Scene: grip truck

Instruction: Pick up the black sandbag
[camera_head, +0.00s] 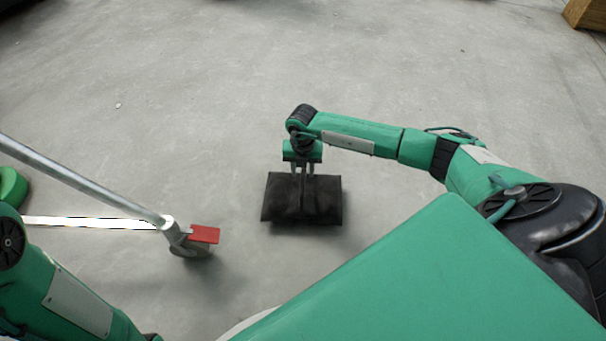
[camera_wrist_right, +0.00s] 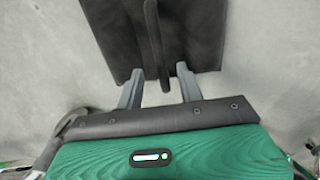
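The black sandbag (camera_head: 325,200) is a flat, dark rectangle with a raised strap or handle along its middle. It appears to lie on the grey floor in the head view. It also fills the top middle of the right wrist view (camera_wrist_right: 208,35). My right gripper (camera_head: 304,171) points down at the bag's far half. In the right wrist view its two grey fingers (camera_wrist_right: 159,88) stand apart, with the dark strap (camera_wrist_right: 182,80) showing between them and closer to the right finger. I cannot tell whether either finger touches it. My left gripper is out of view.
A metal pole stand with a caster wheel (camera_head: 190,247) and a red pedal (camera_head: 205,234) stands left of the bag. A wooden box (camera_head: 586,14) is at the top right corner. The floor (camera_head: 200,90) beyond the bag is clear.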

